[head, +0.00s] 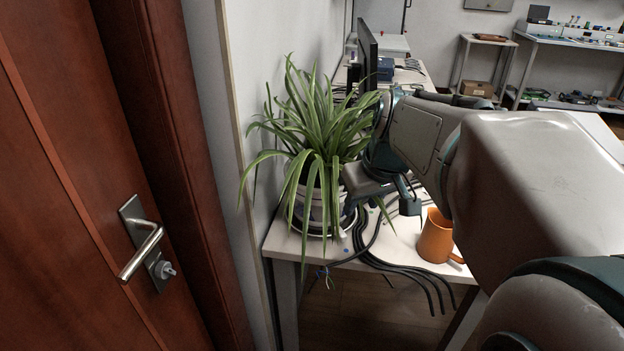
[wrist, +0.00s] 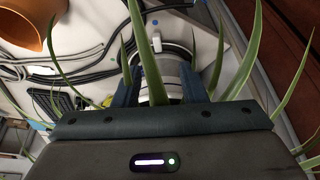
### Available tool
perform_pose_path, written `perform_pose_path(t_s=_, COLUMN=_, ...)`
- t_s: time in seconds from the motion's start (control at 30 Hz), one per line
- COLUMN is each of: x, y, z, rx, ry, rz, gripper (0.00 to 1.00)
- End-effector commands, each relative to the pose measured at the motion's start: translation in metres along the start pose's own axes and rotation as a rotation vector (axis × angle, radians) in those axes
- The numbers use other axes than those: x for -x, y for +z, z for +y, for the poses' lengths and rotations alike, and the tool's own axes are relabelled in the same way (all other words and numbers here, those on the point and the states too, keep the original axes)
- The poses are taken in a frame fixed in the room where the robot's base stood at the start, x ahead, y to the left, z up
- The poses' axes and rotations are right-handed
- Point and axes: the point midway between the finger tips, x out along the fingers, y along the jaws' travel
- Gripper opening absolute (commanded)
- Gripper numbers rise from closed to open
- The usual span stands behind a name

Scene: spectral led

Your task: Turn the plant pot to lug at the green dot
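The plant pot (head: 314,207), white with grey bands, stands upright on a saucer at the near left corner of the white table. Long green leaves hang over it and hide much of its side. My gripper (head: 361,203) is low at the pot's right side, partly behind leaves and my arm. In the wrist view the fingers (wrist: 165,82) are spread wide, with the banded pot (wrist: 162,72) between them; whether they touch it is unclear. A small pale block (wrist: 157,43), perhaps the lug, shows beyond the fingers. I cannot clearly make out the green dot; a blue dot (head: 346,250) lies on the table.
An orange mug (head: 436,238) stands right of the pot, near the table's front edge. Black cables (head: 385,262) run across the table and hang over that edge. A wall is close on the left, with a brown door (head: 95,200) nearer. A monitor (head: 368,55) stands farther back.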

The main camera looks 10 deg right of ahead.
Motion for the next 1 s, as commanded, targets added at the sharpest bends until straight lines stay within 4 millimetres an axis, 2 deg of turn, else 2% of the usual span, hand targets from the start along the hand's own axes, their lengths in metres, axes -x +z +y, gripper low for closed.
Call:
perform_pose_path(t_s=0.03, x=-0.017, y=0.001, z=0.004, rx=0.006, ry=-0.004, rz=0.006, gripper=0.38)
perform_pose_path(t_s=0.37, x=-0.036, y=-0.009, z=0.011, rx=0.036, ry=-0.019, rz=0.024, gripper=0.38)
perform_pose_path(t_s=0.47, x=-0.05, y=-0.009, z=0.01, rx=0.036, ry=-0.02, rz=0.021, gripper=0.38)
perform_pose_path(t_s=0.8, x=-0.123, y=-0.01, z=0.009, rx=0.036, ry=-0.02, rz=0.02, gripper=0.38)
perform_pose_path(t_s=1.0, x=-0.153, y=-0.011, z=0.008, rx=0.036, ry=-0.019, rz=0.021, gripper=0.38)
